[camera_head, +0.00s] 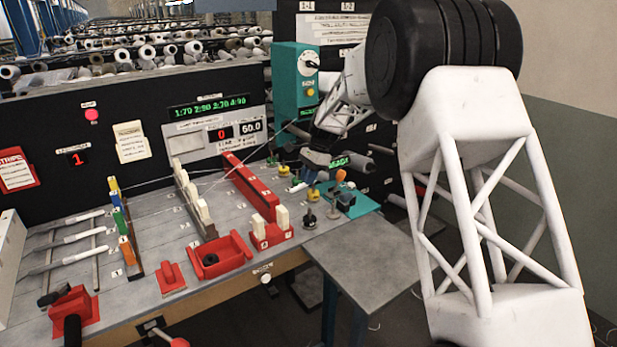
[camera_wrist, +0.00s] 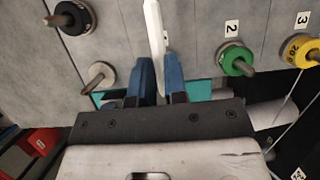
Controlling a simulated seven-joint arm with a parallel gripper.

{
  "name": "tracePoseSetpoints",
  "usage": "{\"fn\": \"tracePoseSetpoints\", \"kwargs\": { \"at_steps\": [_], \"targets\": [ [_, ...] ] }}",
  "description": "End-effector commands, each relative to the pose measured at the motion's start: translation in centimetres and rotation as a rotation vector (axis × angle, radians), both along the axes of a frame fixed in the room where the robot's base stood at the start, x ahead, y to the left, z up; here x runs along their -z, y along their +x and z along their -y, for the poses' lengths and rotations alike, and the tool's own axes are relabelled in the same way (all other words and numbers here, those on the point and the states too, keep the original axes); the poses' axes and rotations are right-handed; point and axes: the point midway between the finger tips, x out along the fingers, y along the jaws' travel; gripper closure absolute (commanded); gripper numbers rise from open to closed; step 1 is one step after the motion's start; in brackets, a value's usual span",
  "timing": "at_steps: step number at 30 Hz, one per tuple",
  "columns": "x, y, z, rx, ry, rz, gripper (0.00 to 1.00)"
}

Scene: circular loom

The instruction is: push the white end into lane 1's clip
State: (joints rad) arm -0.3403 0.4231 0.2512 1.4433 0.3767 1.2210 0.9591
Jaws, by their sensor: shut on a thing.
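My gripper (camera_wrist: 160,88) has two blue fingers, closed on a slim white piece (camera_wrist: 155,30) that points away from the palm. In the head view my gripper (camera_head: 317,165) is low over the right end of the table, and a small white part (camera_head: 298,187) shows beside it. Coloured clip-like blocks stand in a row at the left: yellow-blue, green (camera_head: 120,221) and orange (camera_head: 127,251). A tag reading 1 (camera_head: 116,273) lies by the orange one. I cannot tell for certain which is lane 1's clip. The held piece's inner part is hidden between the fingers.
In the wrist view a black peg base (camera_wrist: 75,18), a pale one (camera_wrist: 99,76), a green one (camera_wrist: 237,60) and a yellow one (camera_wrist: 301,50) surround the fingers. Red blocks (camera_head: 250,188) and a red tray (camera_head: 222,258) stand mid-table. Thin white threads cross the table.

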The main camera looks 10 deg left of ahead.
Motion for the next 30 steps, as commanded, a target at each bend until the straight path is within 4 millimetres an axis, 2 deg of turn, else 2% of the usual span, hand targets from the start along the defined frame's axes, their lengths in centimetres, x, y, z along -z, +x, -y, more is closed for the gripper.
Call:
{"fn": "tracePoseSetpoints", "kwargs": {
  "at_steps": [1,3,26,30],
  "targets": [
    [1.0,-0.4,0.0,-0.001,-0.005,-0.013,1.0],
    [1.0,-0.5,-0.2,-0.001,-0.005,-0.014,1.0],
    [0.4,-3.4,-3.2,-0.001,-0.002,-0.005,1.0],
    [0.3,-3.4,-3.2,-0.001,-0.001,-0.004,1.0]
  ]
}}
